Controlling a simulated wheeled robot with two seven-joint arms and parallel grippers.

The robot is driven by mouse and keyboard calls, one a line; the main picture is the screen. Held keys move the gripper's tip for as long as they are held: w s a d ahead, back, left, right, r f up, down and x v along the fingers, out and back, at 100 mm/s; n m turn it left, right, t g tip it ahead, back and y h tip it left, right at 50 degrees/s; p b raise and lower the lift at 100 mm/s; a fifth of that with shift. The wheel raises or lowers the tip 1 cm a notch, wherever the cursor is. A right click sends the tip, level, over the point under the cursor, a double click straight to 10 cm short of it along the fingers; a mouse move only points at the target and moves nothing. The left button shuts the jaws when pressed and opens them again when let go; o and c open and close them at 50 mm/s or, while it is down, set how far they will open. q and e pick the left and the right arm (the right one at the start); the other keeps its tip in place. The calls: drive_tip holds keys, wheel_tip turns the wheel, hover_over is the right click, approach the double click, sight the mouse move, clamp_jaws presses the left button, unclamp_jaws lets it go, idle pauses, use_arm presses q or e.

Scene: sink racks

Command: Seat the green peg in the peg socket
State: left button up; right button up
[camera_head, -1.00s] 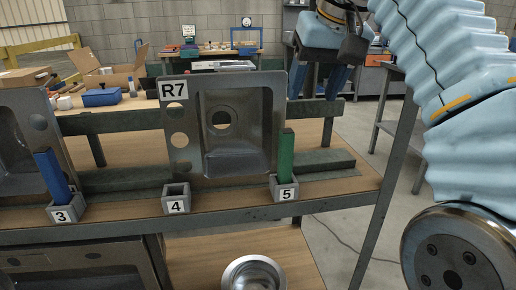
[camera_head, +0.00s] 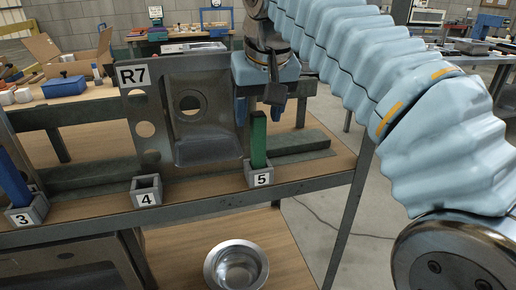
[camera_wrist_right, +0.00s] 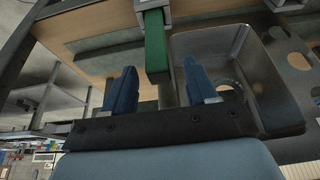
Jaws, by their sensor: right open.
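The green peg (camera_head: 258,140) stands nearly upright in the small grey socket labelled 5 (camera_head: 260,178) on the shelf. How deep it sits is hidden by the socket walls. The socket labelled 4 (camera_head: 146,190) is empty. My right gripper (camera_head: 260,108) is open, its two blue fingers either side of the green peg's upper end in the head view. In the right wrist view, the green peg (camera_wrist_right: 156,45) shows between and beyond the open fingers of my right gripper (camera_wrist_right: 160,70), with no visible contact. My left gripper is out of view.
A blue peg (camera_head: 13,180) leans in the socket labelled 3 (camera_head: 27,212). The metal sink panel marked R7 (camera_head: 146,110) stands behind the sockets, close to the right gripper. A round metal bowl (camera_head: 236,268) sits on the lower shelf. Cardboard boxes lie on the rear table.

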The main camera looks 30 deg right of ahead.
sight(258, 149)
drive_tip(key=x, duration=0.3)
drive_tip(key=shift+s+f, duration=0.1)
drive_tip(key=shift+f, duration=0.1)
clamp_jaws()
